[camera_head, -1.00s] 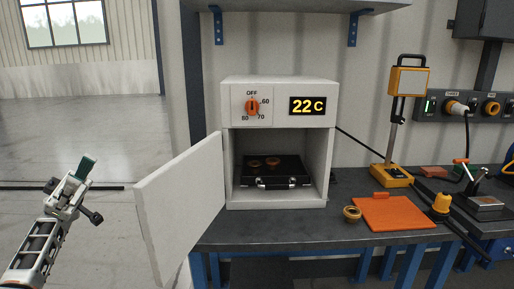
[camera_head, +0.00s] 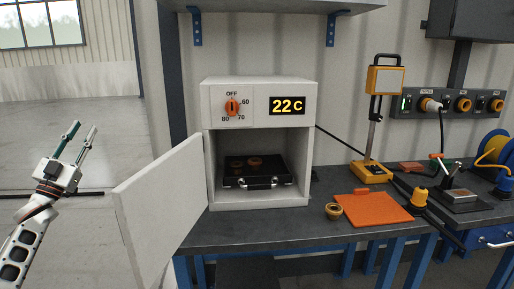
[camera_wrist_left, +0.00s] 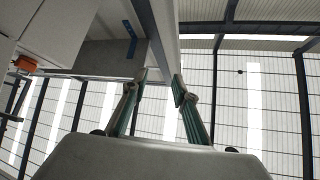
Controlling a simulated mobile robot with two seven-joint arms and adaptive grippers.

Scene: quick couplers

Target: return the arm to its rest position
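My left gripper (camera_head: 80,138) is at the left of the head view, in the air over the floor and left of the oven's open door. Its two fingers point up and stand apart, with nothing between them. The left wrist view also shows the two green-padded fingers (camera_wrist_left: 160,90) apart and empty, with ceiling beams and windows beyond. My right gripper is in neither view.
A white oven (camera_head: 258,90) stands on the workbench (camera_head: 265,232), its door (camera_head: 162,210) swung open to the left. A black tray (camera_head: 258,182) with brown rings is inside. An orange mat (camera_head: 375,209), a brass ring (camera_head: 333,211) and a yellow-black stand (camera_head: 371,170) are to the right.

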